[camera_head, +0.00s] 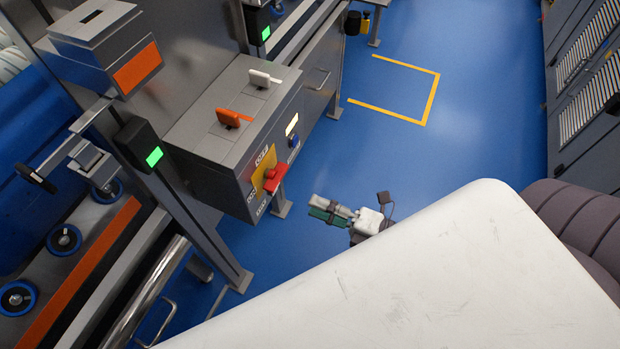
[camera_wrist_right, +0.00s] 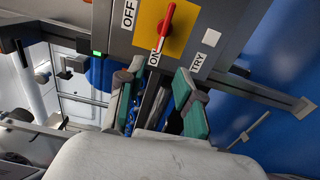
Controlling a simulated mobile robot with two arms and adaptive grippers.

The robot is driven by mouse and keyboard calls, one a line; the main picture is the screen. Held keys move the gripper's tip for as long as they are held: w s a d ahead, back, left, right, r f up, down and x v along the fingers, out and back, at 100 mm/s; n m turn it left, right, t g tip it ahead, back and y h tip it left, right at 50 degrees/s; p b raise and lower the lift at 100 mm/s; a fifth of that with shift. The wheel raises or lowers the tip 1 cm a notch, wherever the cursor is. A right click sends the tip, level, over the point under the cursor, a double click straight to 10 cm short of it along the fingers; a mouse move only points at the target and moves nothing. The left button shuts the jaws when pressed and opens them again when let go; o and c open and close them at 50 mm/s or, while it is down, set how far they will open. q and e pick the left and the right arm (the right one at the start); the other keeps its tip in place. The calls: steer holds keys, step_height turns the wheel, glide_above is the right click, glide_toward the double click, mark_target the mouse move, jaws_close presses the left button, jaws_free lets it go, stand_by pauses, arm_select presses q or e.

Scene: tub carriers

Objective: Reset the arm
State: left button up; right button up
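A control box (camera_head: 225,140) stands at centre left in the head view. On its front is a red rotary handle (camera_head: 277,171) on a yellow plate (camera_head: 262,165). In the right wrist view the red handle (camera_wrist_right: 163,35) lies across the yellow plate, its lower end by the ON label, with OFF and TRY to the sides. My right gripper (camera_head: 328,207) is in front of the box, apart from the handle. In the right wrist view its two green-padded fingers (camera_wrist_right: 155,82) are spread, with nothing held between them. My left gripper is not in view.
An orange lever (camera_head: 230,117) and a white lever (camera_head: 262,78) stand on top of the box. A post with a green-lit unit (camera_head: 150,150) and a roller conveyor (camera_head: 65,238) are at left. The blue floor beyond, with a yellow outline (camera_head: 432,100), is clear; grey cabinets (camera_head: 585,90) stand at right.

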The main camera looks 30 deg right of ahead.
steer(key=shift+f, duration=0.1)
stand_by(0.4)
steer(key=s+d+f+m+g+h, duration=0.1)
steer(key=d+f+m+h, duration=0.3)
steer(key=f, duration=0.5)
steer(key=s+d+f+m+g+h, duration=0.1)
steer(key=s+f+m+g+h, duration=0.1)
steer(key=f+m, duration=0.5)
steer(key=s+d+f+m+g+h, duration=0.1)
steer(key=d+f+m+h, duration=0.2)
steer(key=f, duration=0.8)
steer(key=s+a+f+m+g+h, duration=0.1)
steer(key=s+f+m+g, duration=0.3)
steer(key=s+f, duration=0.4)
steer(key=s+a+f+m+g+h+p, duration=0.1)
steer(key=s+f+m+g, duration=0.4)
steer(key=s, duration=0.9)
step_height(320, 180, down, 4)
steer(key=shift+s+a+r, duration=0.2)
steer(key=shift+a+r, duration=0.05)
steer(key=shift+a, duration=0.15)
